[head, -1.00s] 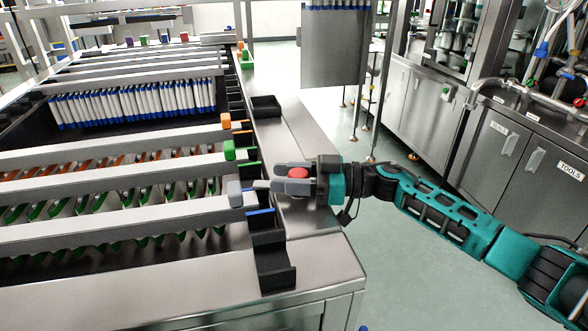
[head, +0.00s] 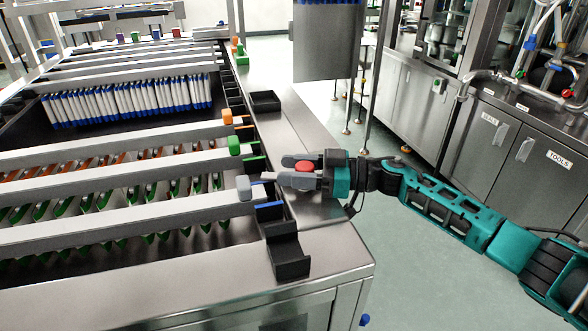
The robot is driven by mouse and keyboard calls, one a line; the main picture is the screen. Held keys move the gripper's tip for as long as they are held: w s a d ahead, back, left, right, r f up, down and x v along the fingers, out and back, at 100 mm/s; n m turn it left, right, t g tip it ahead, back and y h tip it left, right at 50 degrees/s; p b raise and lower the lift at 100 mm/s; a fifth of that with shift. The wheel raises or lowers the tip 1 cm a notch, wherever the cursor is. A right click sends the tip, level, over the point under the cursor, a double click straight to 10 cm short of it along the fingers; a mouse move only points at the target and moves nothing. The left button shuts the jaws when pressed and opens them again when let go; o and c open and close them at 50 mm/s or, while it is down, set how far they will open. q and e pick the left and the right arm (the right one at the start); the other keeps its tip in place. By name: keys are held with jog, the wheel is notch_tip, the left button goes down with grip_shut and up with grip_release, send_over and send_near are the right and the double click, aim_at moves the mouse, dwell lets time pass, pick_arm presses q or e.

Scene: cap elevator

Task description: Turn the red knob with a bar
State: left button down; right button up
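The red knob (head: 304,166) shows on the machine's right-hand steel ledge, next to the rail ends. My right gripper (head: 285,170) reaches in from the right at the knob. Its two grey fingers lie on the far and near sides of the knob, pointing left. The knob's red top shows between and above them. The fingers hide the knob's lower part and any bar on it. I cannot tell whether they press on it. My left gripper is not in view.
Black open trays (head: 288,258) sit on the ledge, nearer and farther. Steel cabinets (head: 528,165) stand at the right, across open floor.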

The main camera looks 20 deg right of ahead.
jog(key=shift+o, duration=1.1)
jog(key=shift+d, duration=0.15)
jog(key=b+v, duration=0.1)
jog(key=v, duration=1.1)
jog(key=shift+s+d, duration=0.25)
jog(key=shift+d, duration=0.05)
